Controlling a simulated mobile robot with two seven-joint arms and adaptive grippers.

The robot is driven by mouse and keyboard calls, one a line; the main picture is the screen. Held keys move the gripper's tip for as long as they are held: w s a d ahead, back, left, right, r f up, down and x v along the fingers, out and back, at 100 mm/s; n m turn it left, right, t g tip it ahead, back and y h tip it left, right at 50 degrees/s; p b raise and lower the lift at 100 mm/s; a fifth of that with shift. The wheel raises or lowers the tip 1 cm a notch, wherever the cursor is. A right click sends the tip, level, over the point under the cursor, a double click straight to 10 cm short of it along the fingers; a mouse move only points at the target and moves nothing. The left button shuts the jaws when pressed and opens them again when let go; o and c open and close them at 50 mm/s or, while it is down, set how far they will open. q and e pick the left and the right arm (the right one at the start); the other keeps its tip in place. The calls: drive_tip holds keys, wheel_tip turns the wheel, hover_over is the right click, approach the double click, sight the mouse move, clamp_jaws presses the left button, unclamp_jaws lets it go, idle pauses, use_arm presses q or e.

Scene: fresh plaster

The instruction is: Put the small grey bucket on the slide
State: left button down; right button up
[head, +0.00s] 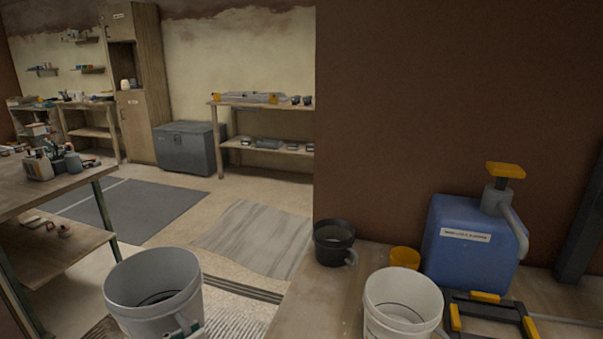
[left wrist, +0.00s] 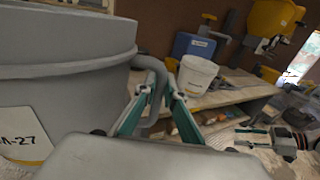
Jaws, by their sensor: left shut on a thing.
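The small grey bucket (head: 150,285) hangs at the lower left of the head view, roughly upright, with its open top showing. My left gripper (head: 188,330) is at its near right side, mostly cut off by the frame edge. In the left wrist view the bucket (left wrist: 65,45) fills the left side. There the teal fingers of my left gripper (left wrist: 155,105) are shut on its curved grey handle. Teal and dark parts that look like my right gripper (left wrist: 270,137) show at the lower right; their opening is unclear. I cannot pick out the slide with certainty.
On the right bench (head: 310,300) stand a black mug (head: 333,243), an orange cup (head: 405,257), a white bucket (head: 402,302), a blue pump container (head: 465,245) and a black-yellow frame (head: 488,312). A shelf table (head: 55,200) stands left. Floor mats (head: 130,210) lie beyond.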

use_arm(q)
drive_tip(key=s+a+f+n+t+y, duration=0.2)
drive_tip(key=s+a+n+t+y, duration=0.1)
drive_tip(key=s+a+n+y, duration=0.25)
use_arm(e)
drive_tip(key=r+p, duration=0.1)
drive_tip(key=p, duration=0.1)
drive_tip(key=s+a+r+p, duration=0.1)
drive_tip(key=p, duration=0.1)
drive_tip(key=shift+s, duration=0.2)
drive_tip(key=c, duration=0.4)
use_arm(q)
wheel_tip(320, 180, up, 8)
drive_tip(key=d+n+t+y, duration=0.2)
drive_tip(key=n+y, duration=0.1)
drive_tip(key=y, duration=0.3)
drive_tip(key=shift+w+d+y, duration=0.25)
drive_tip(key=shift+d+y, duration=0.1)
drive_tip(key=shift+d, duration=0.05)
use_arm(e)
drive_tip(key=shift+o, duration=0.2)
drive_tip(key=shift+w, duration=0.1)
